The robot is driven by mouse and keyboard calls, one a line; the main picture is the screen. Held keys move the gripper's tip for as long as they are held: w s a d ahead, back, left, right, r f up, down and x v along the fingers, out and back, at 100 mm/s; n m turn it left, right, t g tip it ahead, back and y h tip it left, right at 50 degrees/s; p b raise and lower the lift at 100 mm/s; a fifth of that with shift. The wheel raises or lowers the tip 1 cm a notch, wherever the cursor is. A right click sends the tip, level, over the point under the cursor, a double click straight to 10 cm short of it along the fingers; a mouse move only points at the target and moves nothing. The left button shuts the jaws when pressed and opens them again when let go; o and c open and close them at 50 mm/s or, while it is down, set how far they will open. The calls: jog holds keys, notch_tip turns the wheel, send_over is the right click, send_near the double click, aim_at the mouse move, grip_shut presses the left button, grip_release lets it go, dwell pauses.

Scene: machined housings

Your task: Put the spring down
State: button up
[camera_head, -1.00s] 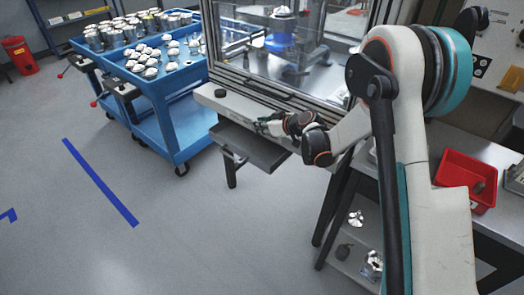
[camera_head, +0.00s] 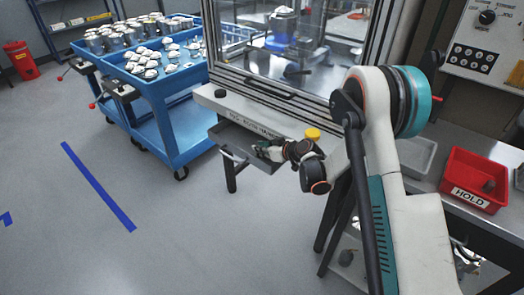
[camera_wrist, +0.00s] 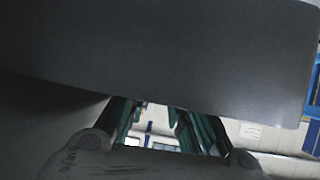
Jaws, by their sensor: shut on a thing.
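My gripper (camera_head: 268,151) is at the dark grey shelf (camera_head: 236,139) on the front of the machine, close above its right part. In the wrist view, the two teal-and-black fingers of my gripper (camera_wrist: 158,112) stand apart, with their tips hidden behind a large dark grey plate (camera_wrist: 180,60). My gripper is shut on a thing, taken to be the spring. The spring itself cannot be made out in either view, so its pose is hidden.
The glazed machine (camera_head: 300,60) rises behind the shelf, with a yellow button (camera_head: 312,134) and a black button (camera_head: 220,93) on its front ledge. Blue carts (camera_head: 165,110) with metal parts stand left. A red HOLD bin (camera_head: 472,180) sits right.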

jog(key=shift+f, duration=0.1)
jog(key=o, duration=0.6)
